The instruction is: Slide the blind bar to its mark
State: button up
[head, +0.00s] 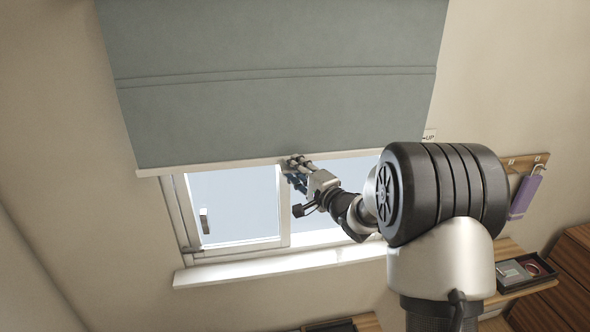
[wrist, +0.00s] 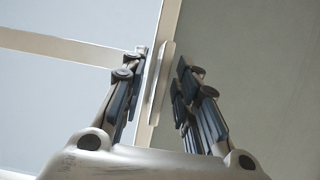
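The blind bar (head: 222,164) is a pale strip along the bottom edge of the grey-green blind (head: 280,115), across the upper part of the window. My gripper (head: 295,164) is at the middle of the bar in the head view. In the wrist view, the bar (wrist: 171,28), with a small pale tab (wrist: 160,78), runs between the two fingers of my gripper (wrist: 162,58). A small label ending in "UP" (head: 429,135) is on the wall beside the blind, partly hidden by my arm.
The window (head: 232,205) has a handle (head: 204,220) and a white sill (head: 230,270) below. At the right are a hook rail (head: 525,161) with a purple hanging item (head: 525,196), and a dark tray (head: 522,273) on a wooden shelf. The wall at left is bare.

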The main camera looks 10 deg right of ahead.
jog(key=v, duration=1.2)
jog(key=s+d+f+n+g+h+b, duration=0.2)
jog(key=s+f+n+g+h+b, duration=0.45)
jog(key=s+f+h+b, duration=0.6)
jog(key=s+a+f+n+g+y+b, duration=0.1)
jog(key=s+a+f+n+b, duration=0.1)
jog(key=s, duration=0.5)
jog(key=s+a+f+n+g+y+b, duration=0.2)
jog(key=s+f+b, duration=0.1)
jog(key=s, duration=0.5)
jog(key=s+a+f+n+g+y+b, duration=0.2)
jog(key=s+f, duration=0.3)
jog(key=s, duration=0.3)
jog(key=shift+s+a+n+b, duration=0.2)
jog(key=shift+a+n+b, duration=0.1)
jog(key=shift+n+b, duration=0.2)
jog(key=shift+g+y, duration=0.25)
jog(key=shift+c, duration=0.3)
